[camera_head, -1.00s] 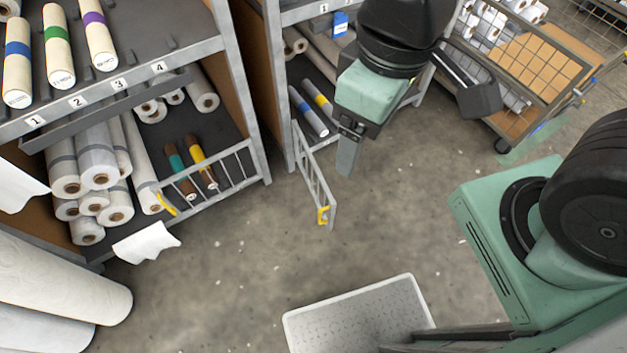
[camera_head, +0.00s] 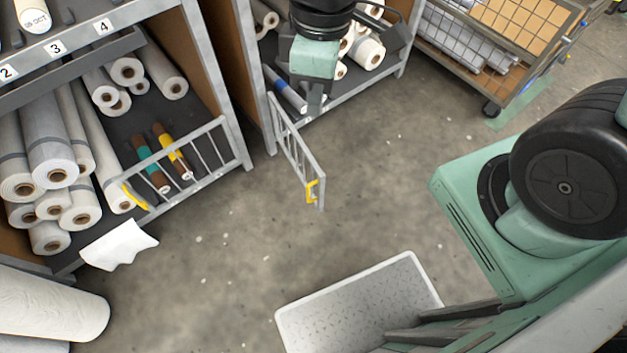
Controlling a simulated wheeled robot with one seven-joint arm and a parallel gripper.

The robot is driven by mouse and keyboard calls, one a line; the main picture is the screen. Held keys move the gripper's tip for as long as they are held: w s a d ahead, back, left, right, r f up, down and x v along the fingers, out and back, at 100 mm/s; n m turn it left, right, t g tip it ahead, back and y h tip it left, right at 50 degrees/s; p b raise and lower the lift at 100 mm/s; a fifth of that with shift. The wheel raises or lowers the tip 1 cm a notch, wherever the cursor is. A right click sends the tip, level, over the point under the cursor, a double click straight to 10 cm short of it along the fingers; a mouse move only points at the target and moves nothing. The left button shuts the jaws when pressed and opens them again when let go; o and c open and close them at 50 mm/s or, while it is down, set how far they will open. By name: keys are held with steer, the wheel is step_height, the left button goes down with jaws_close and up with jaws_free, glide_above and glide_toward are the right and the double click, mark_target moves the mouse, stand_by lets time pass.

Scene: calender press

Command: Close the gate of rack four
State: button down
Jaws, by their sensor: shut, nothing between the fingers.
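A grey barred gate (camera_head: 297,152) with a yellow handle (camera_head: 311,190) stands swung open from the post of the middle rack (camera_head: 262,105), jutting out over the floor. No number for this rack is readable in the head view. My gripper (camera_head: 314,104) is shut and empty, pointing down, just beyond the gate's upper edge and in front of the rack's lower bay. I cannot tell whether it touches the gate. My gripper and wrist hide part of the rolls in that bay.
The left rack has a closed-looking gate (camera_head: 190,165) with a yellow handle. A wire cart (camera_head: 490,105) stands at the back right. A pale crate (camera_head: 345,290) lies at the front. The floor between is clear, apart from a white sheet by the left rack.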

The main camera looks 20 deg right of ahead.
steer(key=w+d+f+n+y+b, duration=0.1)
steer(key=w+f+b, duration=0.4)
steer(key=f+b, duration=0.7)
steer(key=w+d+f+n+y+b, duration=0.1)
steer(key=w+d+f+n+b, duration=0.2)
steer(key=f+b, duration=0.9)
steer(key=w+d+f+n+y+b, duration=0.1)
steer(key=w+d+f+n+b, duration=0.2)
steer(key=f, duration=2.4)
steer(key=shift+w+n+b, duration=0.3)
steer(key=shift+w+b, duration=2.55)
steer(key=shift+b, duration=1.8)
steer(key=shift+d, duration=0.1)
